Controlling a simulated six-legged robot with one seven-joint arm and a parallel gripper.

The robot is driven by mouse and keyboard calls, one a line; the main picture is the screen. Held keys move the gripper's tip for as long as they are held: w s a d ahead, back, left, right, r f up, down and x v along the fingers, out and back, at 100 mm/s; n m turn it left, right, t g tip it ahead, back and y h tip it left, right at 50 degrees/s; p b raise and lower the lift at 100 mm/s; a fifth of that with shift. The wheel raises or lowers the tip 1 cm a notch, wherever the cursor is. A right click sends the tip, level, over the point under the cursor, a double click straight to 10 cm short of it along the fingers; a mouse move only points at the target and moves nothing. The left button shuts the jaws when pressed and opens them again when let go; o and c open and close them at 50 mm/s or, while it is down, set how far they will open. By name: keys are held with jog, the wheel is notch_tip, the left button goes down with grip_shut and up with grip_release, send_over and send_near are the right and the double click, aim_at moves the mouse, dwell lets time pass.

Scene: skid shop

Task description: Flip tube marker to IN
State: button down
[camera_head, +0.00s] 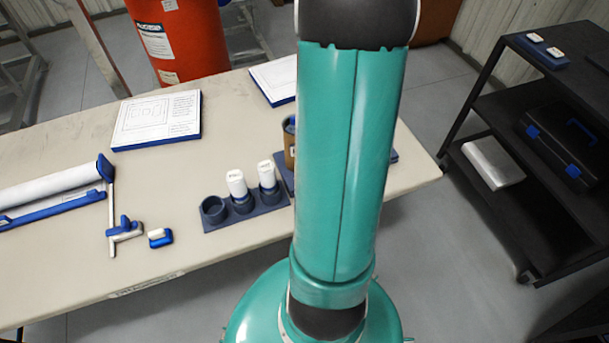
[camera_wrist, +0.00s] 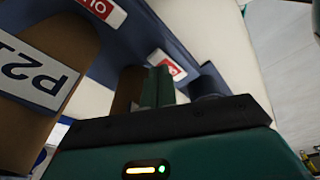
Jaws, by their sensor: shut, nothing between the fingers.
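In the wrist view two markers with white and red faces show: one (camera_wrist: 103,11) at the top reads as upside-down letters like OUT, and a smaller one (camera_wrist: 168,66) lies just beyond my fingers, its word not clear. Both sit on a dark blue base (camera_wrist: 135,40). The head view hides my gripper behind my arm.
On the table (camera_head: 60,140), a dark rack (camera_head: 214,221) holds white-capped tubes (camera_head: 236,183). A document board (camera_head: 158,118), a white roll (camera_head: 50,187) and small blue-white pieces (camera_head: 160,238) lie left. A black cart (camera_head: 480,110) stands right.

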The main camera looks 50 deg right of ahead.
jog(key=shift+f, duration=1.1)
dwell(0.5)
jog(key=shift+r, duration=3.55)
